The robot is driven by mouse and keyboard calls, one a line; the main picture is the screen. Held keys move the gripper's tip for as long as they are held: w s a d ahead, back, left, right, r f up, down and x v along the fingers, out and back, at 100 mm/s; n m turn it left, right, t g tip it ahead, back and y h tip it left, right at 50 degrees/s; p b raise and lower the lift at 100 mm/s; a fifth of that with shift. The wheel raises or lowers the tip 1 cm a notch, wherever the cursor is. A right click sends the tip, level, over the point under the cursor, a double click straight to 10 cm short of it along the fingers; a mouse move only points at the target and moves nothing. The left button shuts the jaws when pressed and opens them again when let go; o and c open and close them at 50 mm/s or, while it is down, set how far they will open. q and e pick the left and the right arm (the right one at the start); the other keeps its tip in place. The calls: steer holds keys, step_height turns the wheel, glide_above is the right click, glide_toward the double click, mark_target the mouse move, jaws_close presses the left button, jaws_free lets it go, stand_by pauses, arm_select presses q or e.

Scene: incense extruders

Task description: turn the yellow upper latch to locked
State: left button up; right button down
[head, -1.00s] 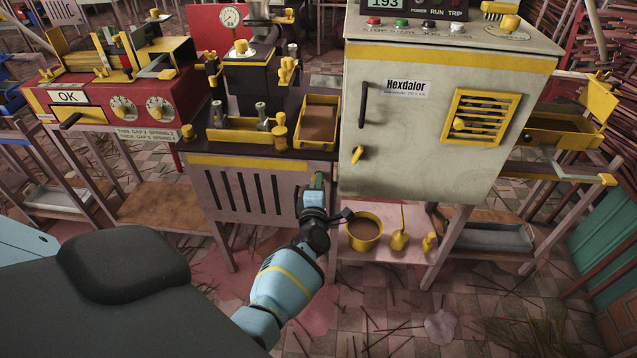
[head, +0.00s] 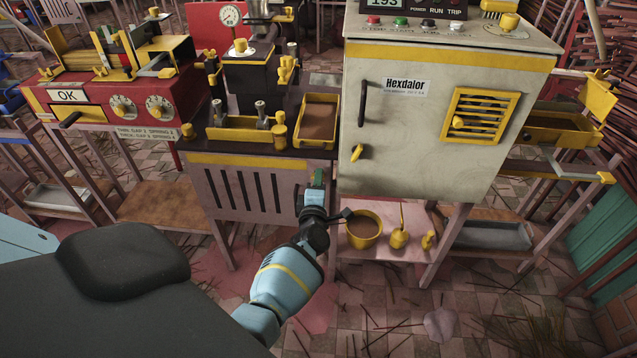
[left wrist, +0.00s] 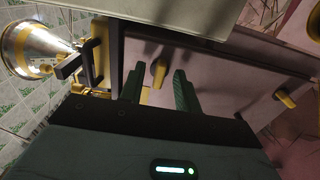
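In the left wrist view, a yellow latch (left wrist: 158,72) sits on a pale panel, beyond and between the two green fingertips of my left gripper (left wrist: 157,88). The fingers are apart and nothing is clamped between them. A second yellow latch (left wrist: 285,98) is on the same panel further right. I take the one between the fingers as the upper latch; its locked mark cannot be read. In the head view my left gripper (head: 316,180) is in front of the slotted extruder stand, left of the Hexdalor cabinet (head: 420,140); these two latches are not clear there. My right gripper is not in view.
The Hexdalor cabinet has a black handle (head: 362,103) and a yellow knob (head: 358,153) on its front. A yellow pot (head: 364,231) stands on the low shelf right of my left gripper. A metal funnel (left wrist: 28,50) is at the left wrist view's left edge.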

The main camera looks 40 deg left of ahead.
arm_select(q)
steer(key=p+v, duration=0.1)
steer(key=v, duration=0.6)
steer(key=shift+s+d, duration=0.2)
steer(key=shift+s, duration=0.15)
stand_by(0.5)
